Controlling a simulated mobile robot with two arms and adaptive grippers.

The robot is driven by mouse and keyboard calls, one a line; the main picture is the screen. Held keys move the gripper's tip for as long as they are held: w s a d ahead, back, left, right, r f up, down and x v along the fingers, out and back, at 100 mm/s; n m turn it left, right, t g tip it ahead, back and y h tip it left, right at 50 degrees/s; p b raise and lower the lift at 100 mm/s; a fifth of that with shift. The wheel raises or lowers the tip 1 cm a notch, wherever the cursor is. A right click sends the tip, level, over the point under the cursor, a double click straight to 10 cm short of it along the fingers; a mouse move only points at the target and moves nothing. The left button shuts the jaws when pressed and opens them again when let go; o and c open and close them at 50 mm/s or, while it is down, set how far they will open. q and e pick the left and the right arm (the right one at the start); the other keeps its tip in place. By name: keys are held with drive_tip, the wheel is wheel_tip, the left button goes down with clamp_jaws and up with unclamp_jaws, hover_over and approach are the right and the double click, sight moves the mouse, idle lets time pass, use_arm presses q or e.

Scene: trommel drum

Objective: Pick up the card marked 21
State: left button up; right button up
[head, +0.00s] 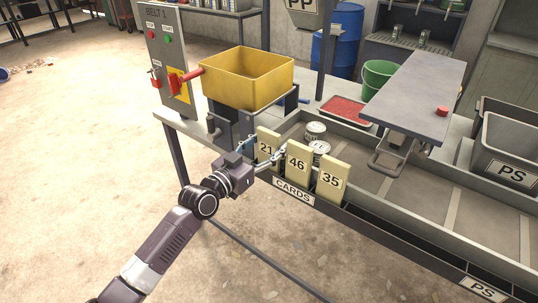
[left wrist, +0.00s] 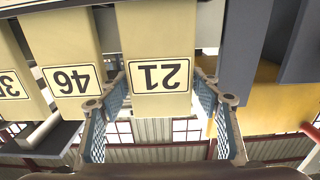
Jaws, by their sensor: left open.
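The card marked 21 (head: 265,151) is cream and stands upright at the left end of the card rack (head: 293,191). It also shows upside down in the left wrist view (left wrist: 158,40), with its free end between my fingers. My left gripper (head: 270,144) is open, with one finger on each side of this card. In the left wrist view, gaps show between the card and both fingers of the gripper (left wrist: 161,103). Card 46 (head: 297,166) and card 35 (head: 331,182) stand to the right. My right gripper is not in view.
A yellow hopper (head: 247,80) stands just behind the card 21, beside a control panel (head: 168,50) with a red lever. Metal cans (head: 316,131) stand behind the cards. A grey plate (head: 415,90) overhangs the trough at the right. The floor in front is clear.

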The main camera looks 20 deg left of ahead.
use_arm(q)
drive_tip(key=shift+w, duration=0.2)
drive_tip(key=c, duration=0.9)
drive_tip(key=shift+o, duration=0.2)
drive_tip(key=shift+r, duration=0.1)
